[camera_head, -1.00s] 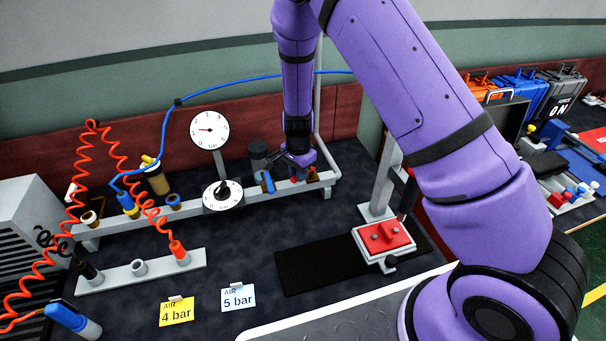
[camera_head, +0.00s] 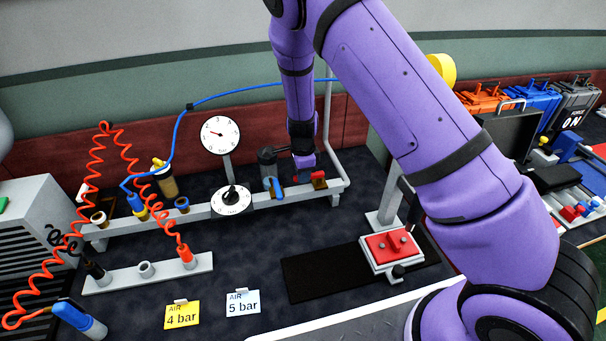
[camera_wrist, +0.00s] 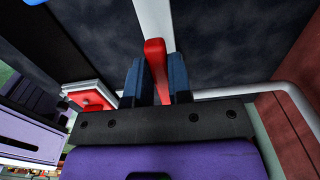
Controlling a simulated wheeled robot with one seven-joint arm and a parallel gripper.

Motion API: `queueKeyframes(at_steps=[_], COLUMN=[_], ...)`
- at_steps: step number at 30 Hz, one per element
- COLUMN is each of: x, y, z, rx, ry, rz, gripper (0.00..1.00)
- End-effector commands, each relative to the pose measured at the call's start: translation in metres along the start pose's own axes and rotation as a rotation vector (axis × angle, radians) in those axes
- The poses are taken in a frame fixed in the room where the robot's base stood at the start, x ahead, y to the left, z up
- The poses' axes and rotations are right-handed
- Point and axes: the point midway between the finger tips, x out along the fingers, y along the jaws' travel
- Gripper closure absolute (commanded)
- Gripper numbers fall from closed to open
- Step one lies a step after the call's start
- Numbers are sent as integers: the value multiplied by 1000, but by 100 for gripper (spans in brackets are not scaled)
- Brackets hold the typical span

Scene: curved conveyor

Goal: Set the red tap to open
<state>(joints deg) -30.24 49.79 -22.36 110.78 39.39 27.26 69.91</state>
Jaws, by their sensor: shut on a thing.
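The red tap (camera_head: 319,177) sits at the right end of the grey pipe rail at the back of the bench. In the wrist view its red lever (camera_wrist: 154,58) stands between the two blue-grey fingers of my gripper (camera_wrist: 157,80), which is shut on it. In the head view my gripper (camera_head: 305,172) is just left of and against the tap, with its fingers largely hidden. Much of the tap body is hidden in the wrist view.
A blue tap (camera_head: 273,187) stands just left on the same rail (camera_head: 208,211). A dark cylinder (camera_head: 267,160) is behind it. A white gauge (camera_head: 220,135) and a dial (camera_head: 231,200) stand further left. A red-topped box (camera_head: 390,246) lies in front to the right.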

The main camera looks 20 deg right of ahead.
Motion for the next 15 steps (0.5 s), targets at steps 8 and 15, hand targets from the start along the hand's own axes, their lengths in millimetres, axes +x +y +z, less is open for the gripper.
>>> queueKeyframes(at_steps=[8,15], x=[0,0], y=[-1,-1], z=[0,0], rx=[6,5], ry=[-1,0], rz=[-3,-2], gripper=[100,55])
